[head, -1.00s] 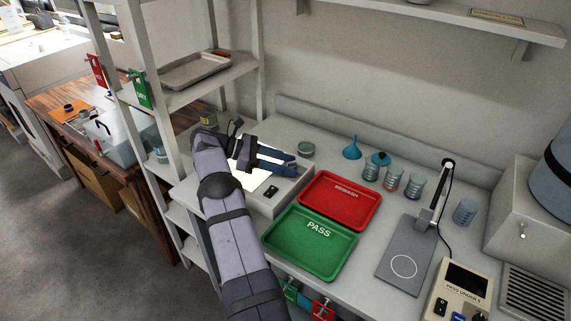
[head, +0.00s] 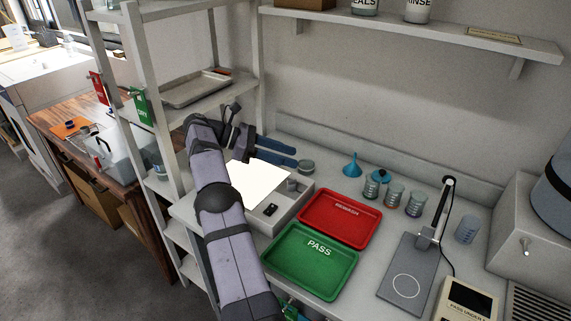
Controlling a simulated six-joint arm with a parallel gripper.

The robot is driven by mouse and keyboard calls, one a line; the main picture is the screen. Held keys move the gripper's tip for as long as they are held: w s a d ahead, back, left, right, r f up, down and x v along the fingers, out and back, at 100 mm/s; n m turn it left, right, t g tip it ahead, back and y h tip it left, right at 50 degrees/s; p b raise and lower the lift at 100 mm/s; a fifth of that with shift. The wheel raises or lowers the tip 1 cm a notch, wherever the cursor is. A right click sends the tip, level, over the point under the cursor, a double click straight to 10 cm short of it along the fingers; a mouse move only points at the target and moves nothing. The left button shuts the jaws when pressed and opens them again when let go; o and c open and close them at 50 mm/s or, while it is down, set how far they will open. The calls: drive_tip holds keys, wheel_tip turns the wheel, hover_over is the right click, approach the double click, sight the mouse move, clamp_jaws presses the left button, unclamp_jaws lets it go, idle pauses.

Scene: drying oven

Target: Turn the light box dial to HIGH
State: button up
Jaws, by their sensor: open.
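The light box (head: 292,209) is a pale low box on the bench with a bright white lit panel (head: 252,184). A small grey dial (head: 292,186) is on its right part, and a dark switch (head: 270,209) is near its front. The dial's setting and any HIGH mark are too small to read. My gripper (head: 292,158), with two blue fingers, is open and empty. It appears beyond the dial, pointing right near the back of the box, apart from the dial. My arm hides the left part of the box.
Red REWASH (head: 340,219) and green PASS (head: 311,262) trays lie right and in front of the box. A round dish (head: 306,167), blue funnel (head: 351,165) and several beakers (head: 393,194) stand behind. A rack (head: 176,140) is at the left.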

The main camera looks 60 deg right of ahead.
drive_tip(key=shift+r, duration=0.2)
drive_tip(key=s+d+r+m+g+y+p, duration=0.1)
drive_tip(key=s+d+r+m+y+p, duration=0.2)
drive_tip(key=s+r, duration=0.65)
drive_tip(key=s+d+r+m+y+p, duration=0.25)
drive_tip(key=s+r+p, duration=0.35)
drive_tip(key=s, duration=0.6)
drive_tip(key=s+a+t+y, duration=0.1)
drive_tip(key=s+a+t, duration=0.1)
drive_tip(key=s, duration=0.3)
drive_tip(key=m+t+p, duration=0.2)
drive_tip(key=m+t, duration=0.5)
drive_tip(key=t, duration=0.7)
approach(293, 181)
drive_tip(key=f, duration=0.2)
drive_tip(key=shift+w+p+x, duration=0.15)
drive_tip(key=shift+p+x, duration=0.55)
drive_tip(key=shift+x, duration=1.15)
drive_tip(key=shift+w+p+x, duration=0.2)
drive_tip(key=shift+p+x, duration=0.45)
drive_tip(key=shift+x, duration=1.25)
